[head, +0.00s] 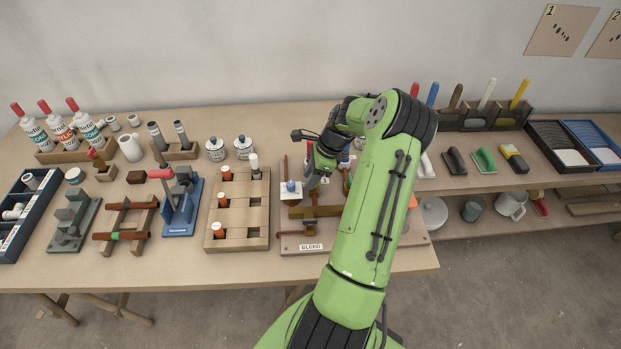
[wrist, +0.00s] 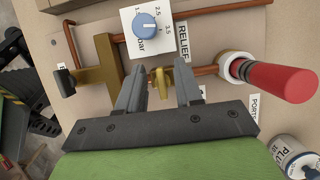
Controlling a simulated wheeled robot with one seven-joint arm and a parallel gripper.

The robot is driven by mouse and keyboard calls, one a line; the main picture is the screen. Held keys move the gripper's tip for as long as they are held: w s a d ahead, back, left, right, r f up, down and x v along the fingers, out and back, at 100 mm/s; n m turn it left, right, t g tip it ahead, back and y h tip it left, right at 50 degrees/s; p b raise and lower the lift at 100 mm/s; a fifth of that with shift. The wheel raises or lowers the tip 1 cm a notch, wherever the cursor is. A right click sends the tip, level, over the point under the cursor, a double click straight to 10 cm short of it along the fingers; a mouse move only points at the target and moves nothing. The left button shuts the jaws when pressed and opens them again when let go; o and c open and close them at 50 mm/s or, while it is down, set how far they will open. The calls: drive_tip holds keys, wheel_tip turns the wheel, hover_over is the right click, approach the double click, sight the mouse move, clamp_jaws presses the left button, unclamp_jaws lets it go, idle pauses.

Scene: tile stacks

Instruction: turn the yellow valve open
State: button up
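My gripper (wrist: 160,68) is open, its two dark fingers spread over the pipework panel (head: 290,243). In the wrist view a small yellow-brass piece (wrist: 161,82) shows between the fingers, with a gap on both sides; it may be the yellow valve. Its lower part is hidden by my gripper. A larger brass fitting (wrist: 106,62) stands just left of the fingers. In the head view my gripper (head: 318,178) is over the panel's upper part, and my arm hides the panel's right side. A brass-coloured bar (head: 316,212) shows below the gripper.
A blue dial knob (wrist: 145,26) on a white scale plate is just above the fingers. A red handle (wrist: 280,82) sticks up at right. Copper pipes (wrist: 215,10) cross the panel. A wooden tray (head: 238,243) with orange-capped pieces stands left of the panel.

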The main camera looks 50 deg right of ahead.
drive_tip(key=shift+w+f, duration=0.1)
drive_tip(key=shift+f, duration=0.1)
clamp_jaws()
